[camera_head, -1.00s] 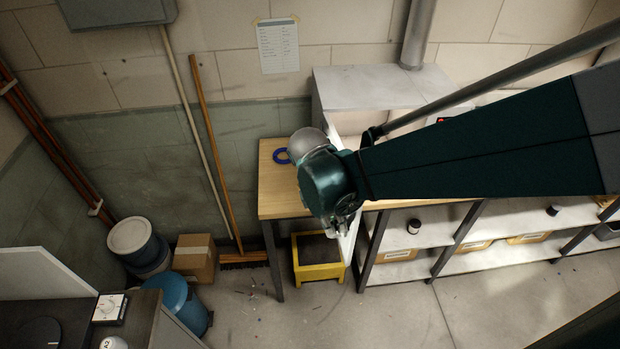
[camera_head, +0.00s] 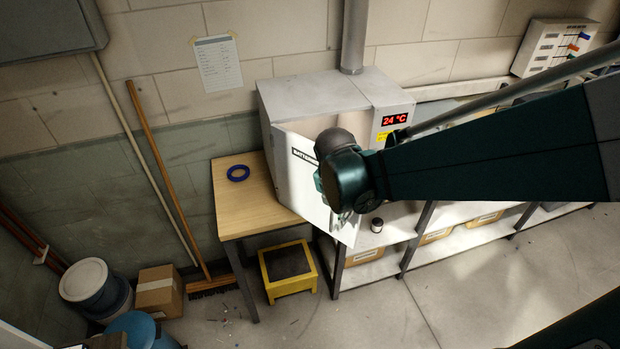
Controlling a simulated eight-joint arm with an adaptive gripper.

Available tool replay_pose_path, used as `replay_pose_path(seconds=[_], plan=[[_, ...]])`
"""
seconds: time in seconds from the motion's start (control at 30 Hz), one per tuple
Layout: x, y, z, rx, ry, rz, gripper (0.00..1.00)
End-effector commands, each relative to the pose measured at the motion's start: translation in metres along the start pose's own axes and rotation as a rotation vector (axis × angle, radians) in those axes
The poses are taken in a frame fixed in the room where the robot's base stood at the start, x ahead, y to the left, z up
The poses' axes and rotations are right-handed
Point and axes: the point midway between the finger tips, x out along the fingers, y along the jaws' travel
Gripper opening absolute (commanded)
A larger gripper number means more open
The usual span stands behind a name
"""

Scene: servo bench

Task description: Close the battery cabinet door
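The battery cabinet (camera_head: 315,95) is a white box on the bench, with a red "24 °C" display (camera_head: 395,119) on its front right. Its white door (camera_head: 300,165) stands open, swung out toward the front left, with a black label partly hidden by my arm. Part of the cabinet opening shows above my arm. My gripper (camera_head: 343,217) is at the outer part of the door, low on it, and overlaps it in the picture. Its fingers are small and mostly hidden by my wrist, so I cannot tell whether they touch or grip the door.
A yellow step stool (camera_head: 288,272) stands on the floor below. A small dark jar (camera_head: 377,225) stands right of my gripper. Shelves (camera_head: 400,255) run to the right.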

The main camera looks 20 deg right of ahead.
Motion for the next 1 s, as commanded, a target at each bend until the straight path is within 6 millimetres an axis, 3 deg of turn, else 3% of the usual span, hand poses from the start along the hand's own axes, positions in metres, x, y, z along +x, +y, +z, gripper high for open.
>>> replay_pose_path(seconds=[0.57, 1.0], plan=[[0.024, -0.001, 0.088, -0.061, 0.001, 0.015, 0.0], [0.047, 0.031, 0.18, -0.062, 0.0, 0.015, 0.0]])
